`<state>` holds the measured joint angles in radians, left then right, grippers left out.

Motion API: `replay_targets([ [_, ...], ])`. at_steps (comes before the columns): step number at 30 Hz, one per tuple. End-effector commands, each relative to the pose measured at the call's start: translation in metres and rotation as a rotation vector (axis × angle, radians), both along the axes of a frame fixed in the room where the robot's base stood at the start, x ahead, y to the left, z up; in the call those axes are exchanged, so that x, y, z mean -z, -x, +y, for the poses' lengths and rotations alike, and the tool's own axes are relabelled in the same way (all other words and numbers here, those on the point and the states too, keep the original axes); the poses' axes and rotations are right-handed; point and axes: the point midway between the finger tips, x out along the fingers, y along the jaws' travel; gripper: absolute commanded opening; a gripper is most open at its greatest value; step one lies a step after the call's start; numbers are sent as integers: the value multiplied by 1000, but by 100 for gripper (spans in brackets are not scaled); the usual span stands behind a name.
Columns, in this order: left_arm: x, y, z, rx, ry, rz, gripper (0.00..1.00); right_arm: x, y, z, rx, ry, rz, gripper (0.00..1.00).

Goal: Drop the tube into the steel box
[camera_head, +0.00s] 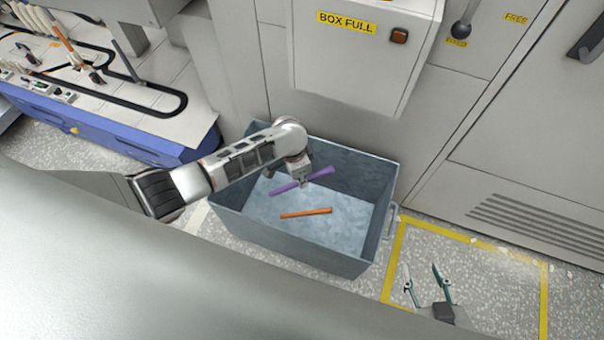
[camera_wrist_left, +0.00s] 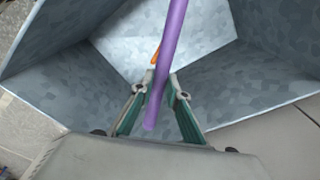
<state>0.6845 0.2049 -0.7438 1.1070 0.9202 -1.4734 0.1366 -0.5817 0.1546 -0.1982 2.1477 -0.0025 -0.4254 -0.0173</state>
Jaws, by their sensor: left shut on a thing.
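A purple tube (camera_head: 316,174) is held in my left gripper (camera_head: 302,181) above the open steel box (camera_head: 243,225). In the left wrist view the purple tube (camera_wrist_left: 171,45) runs between the two fingers of my left gripper (camera_wrist_left: 162,88), which are shut on it. The box's grey inner walls (camera_wrist_left: 75,75) surround the view below. An orange tube (camera_head: 306,212) lies on the box floor; a small part of an orange tube (camera_wrist_left: 155,57) shows behind the purple one. My right gripper (camera_head: 424,279) is open and empty, right of the box over the floor.
A machine panel marked BOX FULL (camera_head: 362,45) overhangs behind the box. A yellow floor marking (camera_head: 398,245) lies to the right. A blue-sided machine (camera_head: 120,140) with several tubes on its top stands at the left. A box handle (camera_head: 390,220) sticks out right.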

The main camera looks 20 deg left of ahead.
Motion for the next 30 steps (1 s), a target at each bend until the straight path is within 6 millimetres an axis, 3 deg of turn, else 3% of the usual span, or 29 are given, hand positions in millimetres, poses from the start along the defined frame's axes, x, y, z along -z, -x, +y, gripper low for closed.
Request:
replay_targets([
  [8, -1, -2, 0, 0, 1, -3, 0, -5, -2, 1, -7, -1, -8, 40],
  [9, -1, -2, 0, 0, 1, -3, 25, -4, -1, 2, -7, -1, -6, 40],
  [10, -1, -2, 0, 0, 1, -3, 33, -3, 0, 2, -7, -1, -5, 40],
  [11, -1, -2, 0, 0, 0, -3, 34, -3, 0, 2, -6, -1, -3, 40],
  [23, -4, -1, 0, 1, 1, -3, 34, 2, 4, 2, 4, -5, 10, 40],
  [30, -34, 0, 2, 1, 3, -6, 34, 1, 3, 2, 1, -4, 7, 40],
])
